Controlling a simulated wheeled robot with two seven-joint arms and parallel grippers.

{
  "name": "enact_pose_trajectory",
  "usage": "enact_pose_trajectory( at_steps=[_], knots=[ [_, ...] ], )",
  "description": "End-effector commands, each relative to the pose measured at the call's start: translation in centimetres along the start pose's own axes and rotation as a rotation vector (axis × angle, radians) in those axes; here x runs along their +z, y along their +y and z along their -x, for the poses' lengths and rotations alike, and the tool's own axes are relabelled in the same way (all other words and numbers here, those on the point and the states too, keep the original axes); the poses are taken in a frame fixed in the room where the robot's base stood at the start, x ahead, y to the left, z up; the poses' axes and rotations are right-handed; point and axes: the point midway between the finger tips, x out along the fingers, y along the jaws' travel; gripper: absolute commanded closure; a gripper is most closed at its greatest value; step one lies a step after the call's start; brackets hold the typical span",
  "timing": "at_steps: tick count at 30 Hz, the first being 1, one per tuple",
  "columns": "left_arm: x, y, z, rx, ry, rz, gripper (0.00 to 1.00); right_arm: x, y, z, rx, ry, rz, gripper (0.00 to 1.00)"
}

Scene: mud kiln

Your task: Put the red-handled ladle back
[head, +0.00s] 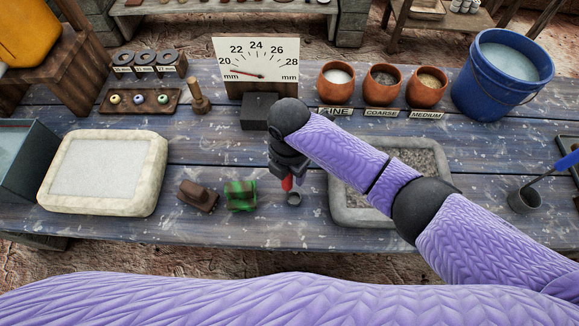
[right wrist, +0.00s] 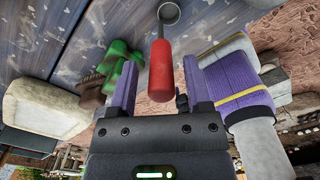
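In the right wrist view the gripper (right wrist: 160,85) is open, with a gap on both sides of the handle. My left gripper is not in view.
A grey tray of gravel (head: 350,214) lies under my right arm. A blue bucket (head: 500,80) stands behind.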

Motion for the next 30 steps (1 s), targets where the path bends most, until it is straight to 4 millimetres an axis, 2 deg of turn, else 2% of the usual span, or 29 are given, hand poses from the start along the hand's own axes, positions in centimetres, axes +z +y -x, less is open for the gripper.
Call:
enact_pose_trajectory(
  at_steps=[8,10,21,25,30],
  knots=[
    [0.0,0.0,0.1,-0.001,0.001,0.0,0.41,0.0,0.0,0.1,0.0,0.0,0.0,0.32],
    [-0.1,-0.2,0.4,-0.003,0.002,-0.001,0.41,0.0,0.0,0.8,0.001,-0.001,0.0,0.32],
    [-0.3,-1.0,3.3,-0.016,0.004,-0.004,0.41,0.1,0.1,10.4,0.003,-0.002,0.001,0.32],
    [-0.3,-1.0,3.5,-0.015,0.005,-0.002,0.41,0.1,0.1,12.0,0.002,0.0,-0.002,0.32],
    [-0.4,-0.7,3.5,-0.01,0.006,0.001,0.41,0.0,0.0,12.4,0.0,0.001,-0.001,0.32]
  ],
)
